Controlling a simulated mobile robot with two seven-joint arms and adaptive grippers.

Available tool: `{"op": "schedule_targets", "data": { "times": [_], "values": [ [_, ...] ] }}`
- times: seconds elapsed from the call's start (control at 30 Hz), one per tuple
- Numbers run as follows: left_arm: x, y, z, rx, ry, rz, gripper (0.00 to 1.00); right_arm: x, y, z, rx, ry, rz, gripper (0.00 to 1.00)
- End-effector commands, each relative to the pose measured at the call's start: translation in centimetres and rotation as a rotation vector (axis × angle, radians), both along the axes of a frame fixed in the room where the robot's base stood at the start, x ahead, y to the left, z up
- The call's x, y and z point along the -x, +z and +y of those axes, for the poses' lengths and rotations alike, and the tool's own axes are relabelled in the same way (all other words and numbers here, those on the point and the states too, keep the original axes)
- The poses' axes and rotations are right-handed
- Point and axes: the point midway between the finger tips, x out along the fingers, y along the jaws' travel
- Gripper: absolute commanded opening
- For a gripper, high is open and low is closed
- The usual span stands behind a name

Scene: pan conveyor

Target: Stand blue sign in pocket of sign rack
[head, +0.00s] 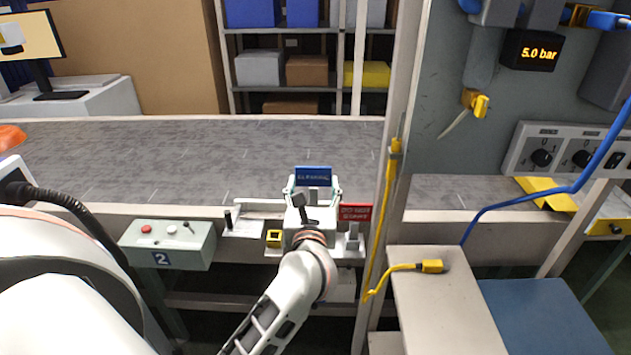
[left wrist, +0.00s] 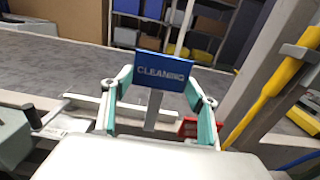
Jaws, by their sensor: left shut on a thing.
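The blue sign (head: 313,175) reads CLEANING in the left wrist view (left wrist: 162,71). My left gripper (head: 313,187) is shut on it, with one teal-padded finger at each side in the left wrist view (left wrist: 160,84). The sign is upright in the head view, and its pale stem (left wrist: 152,110) hangs down between the fingers. The sign rack (head: 352,250) is a pale unit at the conveyor's near edge, partly hidden behind my gripper. A red sign (head: 355,212) stands at its right. The stem's lower end and the pocket below it are hidden. My right gripper is out of view.
A yellow block-like piece (head: 273,238) sits left of my wrist. A grey control box (head: 167,244) marked 2 stands farther left. The grey conveyor (head: 200,155) is clear behind the gripper.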

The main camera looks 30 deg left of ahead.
Motion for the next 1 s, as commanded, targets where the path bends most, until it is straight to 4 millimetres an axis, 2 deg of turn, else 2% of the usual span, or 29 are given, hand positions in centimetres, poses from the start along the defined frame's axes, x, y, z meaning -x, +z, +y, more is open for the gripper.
{"op": "schedule_targets", "data": {
  "times": [0.57, 1.0],
  "values": [
    [0.1, -0.2, 0.0, -0.003, -0.001, -0.001, 0.35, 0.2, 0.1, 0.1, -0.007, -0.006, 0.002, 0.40],
    [0.1, -3.7, 0.0, -0.002, -0.001, 0.005, 0.35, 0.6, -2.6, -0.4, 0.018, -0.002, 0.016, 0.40]
  ]
}}
